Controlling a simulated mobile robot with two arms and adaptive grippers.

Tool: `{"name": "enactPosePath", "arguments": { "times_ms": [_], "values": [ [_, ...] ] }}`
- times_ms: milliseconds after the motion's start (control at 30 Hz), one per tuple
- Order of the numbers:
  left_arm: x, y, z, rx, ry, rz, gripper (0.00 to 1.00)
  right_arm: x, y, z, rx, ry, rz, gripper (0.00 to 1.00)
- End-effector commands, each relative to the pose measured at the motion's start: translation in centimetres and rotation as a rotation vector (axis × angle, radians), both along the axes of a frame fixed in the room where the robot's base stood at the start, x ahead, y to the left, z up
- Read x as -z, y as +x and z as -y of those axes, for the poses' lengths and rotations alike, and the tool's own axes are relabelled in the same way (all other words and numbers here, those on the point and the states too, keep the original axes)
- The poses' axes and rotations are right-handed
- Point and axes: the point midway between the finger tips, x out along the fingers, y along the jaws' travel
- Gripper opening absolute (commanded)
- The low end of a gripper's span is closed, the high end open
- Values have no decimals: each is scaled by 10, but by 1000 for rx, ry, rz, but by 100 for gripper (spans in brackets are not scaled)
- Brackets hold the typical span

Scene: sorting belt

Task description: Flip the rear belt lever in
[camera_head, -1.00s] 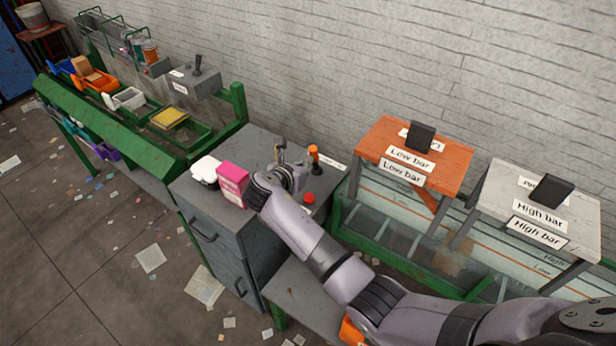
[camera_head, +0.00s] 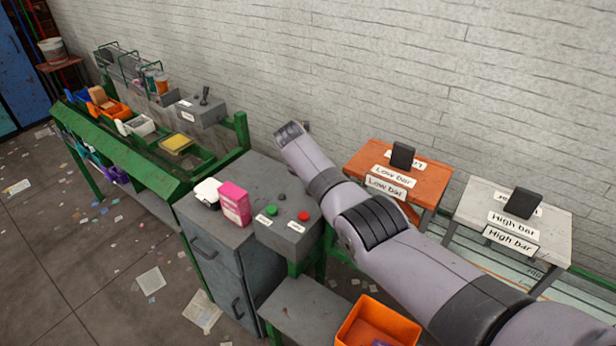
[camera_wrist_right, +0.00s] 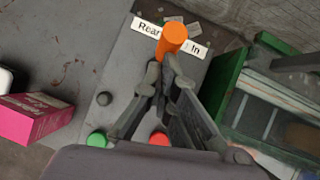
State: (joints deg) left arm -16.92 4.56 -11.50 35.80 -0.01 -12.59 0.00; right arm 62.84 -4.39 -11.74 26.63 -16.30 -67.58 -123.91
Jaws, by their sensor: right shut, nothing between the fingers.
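The rear belt lever shows in the right wrist view as an orange knob (camera_wrist_right: 172,39) in front of a white label (camera_wrist_right: 150,27) reading "Rear" and "In". The middle of the label is covered. My right gripper (camera_wrist_right: 163,68) is shut and empty, with its fingertips just short of the knob in the picture. I cannot tell whether they touch it. In the head view my right arm hides the lever, and the gripper is not clearly visible. My left gripper is not in view.
A grey control box (camera_head: 283,236) carries a green button (camera_head: 271,211) and a red button (camera_head: 303,216). A pink box (camera_head: 235,204) stands left of it. The orange "Low bar" table (camera_head: 360,160) and pale "High bar" table (camera_head: 475,212) stand right. An orange bin (camera_head: 400,325) is below.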

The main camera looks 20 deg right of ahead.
Motion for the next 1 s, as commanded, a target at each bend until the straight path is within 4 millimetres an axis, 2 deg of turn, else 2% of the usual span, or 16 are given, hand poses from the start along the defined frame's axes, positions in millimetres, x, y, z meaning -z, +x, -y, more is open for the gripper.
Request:
{"name": "enactPosePath", "arguments": {
  "times_ms": [433, 1000],
  "values": [
    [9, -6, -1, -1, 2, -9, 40, -2, 8, 10, 1, -3, 2, 0],
    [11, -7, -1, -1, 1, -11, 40, -3, 10, 12, 1, -3, 2, 0]
  ]
}}
